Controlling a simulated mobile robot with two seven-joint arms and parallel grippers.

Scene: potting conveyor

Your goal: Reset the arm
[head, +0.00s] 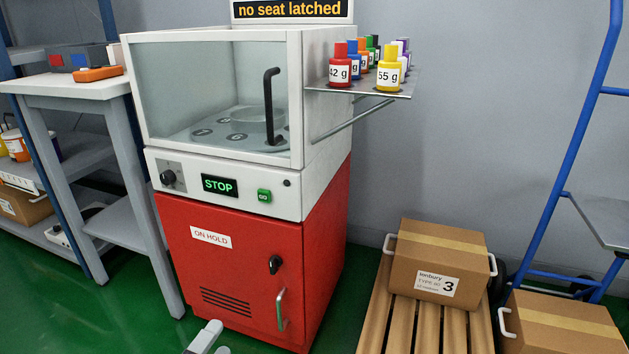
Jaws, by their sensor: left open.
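My left gripper (212,341) shows only in part at the bottom edge of the head view, with light grey fingertips. It is open, and I see nothing between the fingers. It is in front of the red lower door (222,270) of the machine, left of the door's upright handle (281,310). Whether it touches the door is hard to tell, but it looks apart. The rest of the left arm is below the picture. My right gripper is not in view.
The white machine top (225,185) has a clear hood with a black handle (269,105). A side shelf (370,88) holds several coloured bottles. A work table (70,88) stands left.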

